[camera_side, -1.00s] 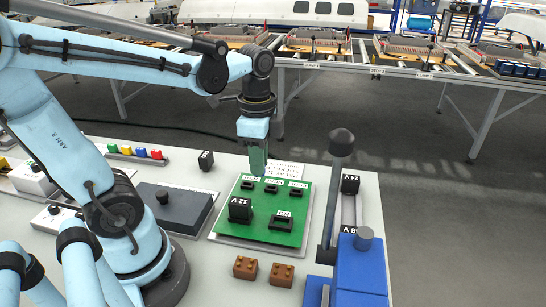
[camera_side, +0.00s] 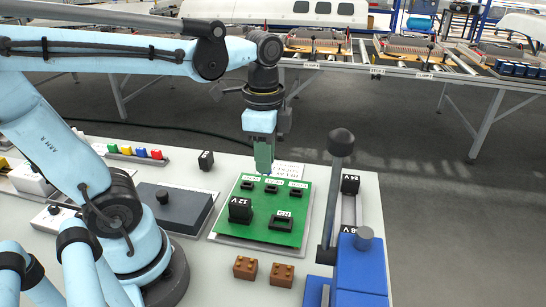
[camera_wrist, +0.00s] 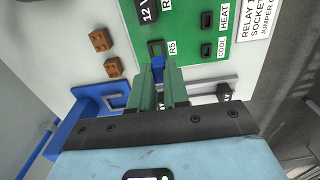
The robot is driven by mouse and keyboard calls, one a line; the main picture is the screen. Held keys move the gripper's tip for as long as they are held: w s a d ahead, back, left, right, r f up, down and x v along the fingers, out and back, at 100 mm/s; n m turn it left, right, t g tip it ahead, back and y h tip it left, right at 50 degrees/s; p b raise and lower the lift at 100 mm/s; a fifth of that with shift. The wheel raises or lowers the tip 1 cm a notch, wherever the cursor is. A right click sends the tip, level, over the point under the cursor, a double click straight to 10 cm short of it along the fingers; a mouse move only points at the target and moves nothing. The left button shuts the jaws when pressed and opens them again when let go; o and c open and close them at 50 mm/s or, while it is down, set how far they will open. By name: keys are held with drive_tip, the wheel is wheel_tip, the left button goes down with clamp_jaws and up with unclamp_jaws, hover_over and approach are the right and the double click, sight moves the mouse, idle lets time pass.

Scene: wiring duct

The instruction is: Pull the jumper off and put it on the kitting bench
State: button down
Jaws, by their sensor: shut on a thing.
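My gripper (camera_side: 265,172) points down over the back edge of the green relay board (camera_side: 262,234). Its green fingers are shut on a small blue piece, which looks like the jumper (camera_wrist: 158,62). In the wrist view the blue piece sits between the fingertips (camera_wrist: 159,70), in front of the board. In the side view the fingers mostly hide it, and it appears clear of the board. The board has several black sockets; one marked R5 (camera_side: 283,222) is empty. The pale bench top (camera_side: 200,265) carries the board; I see no label naming a kitting bench.
A black 12 V relay (camera_side: 240,209) stands on the board. A blue press with an upright lever (camera_side: 338,190) is at the right, beside a rail with black relays (camera_side: 350,184). Two brown blocks (camera_side: 245,267) lie in front. A dark grey box (camera_side: 172,205) stands left.

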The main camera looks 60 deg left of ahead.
drive_tip(key=shift+r, duration=1.45)
drive_tip(key=s+a+f+n, duration=0.3)
drive_tip(key=a+n, duration=0.3)
drive_tip(key=a, duration=0.3)
drive_tip(key=s+a+f+n, duration=0.3)
drive_tip(key=a+f+n, duration=0.2)
drive_tip(key=a, duration=0.5)
drive_tip(key=s+a+f+n, duration=0.3)
drive_tip(key=a+f+n, duration=0.2)
drive_tip(key=a+n, duration=0.2)
drive_tip(key=shift+a, duration=1.3)
drive_tip(key=shift+f, duration=2)
drive_tip(key=shift+f, duration=0.15)
